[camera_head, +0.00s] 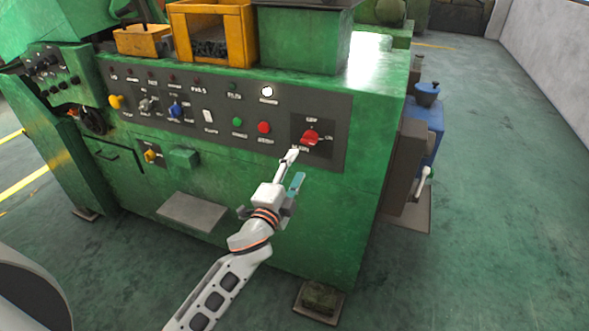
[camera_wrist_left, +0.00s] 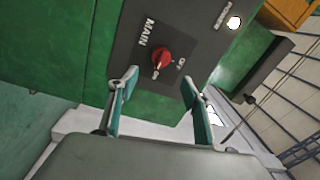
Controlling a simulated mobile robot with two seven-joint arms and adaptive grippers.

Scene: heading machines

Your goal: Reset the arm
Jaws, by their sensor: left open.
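My left gripper (camera_head: 293,171) is in front of the green machine's control panel, just below the red MAIN rotary switch (camera_head: 310,137). In the left wrist view, the two teal-padded fingers of the gripper (camera_wrist_left: 160,90) are spread apart with nothing between them. The red switch (camera_wrist_left: 161,58) shows beyond the fingertips, between and above them, on a dark plate with MAIN lettering. The gripper looks apart from the switch, though the exact gap is hard to tell. My right gripper does not show.
The dark panel (camera_head: 222,118) carries several buttons and knobs, including a green button (camera_head: 238,121) and a red button (camera_head: 264,127). A brown box (camera_head: 405,167) juts from the machine's right side, beside a blue unit (camera_head: 430,115). Open green floor (camera_head: 500,200) lies to the right.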

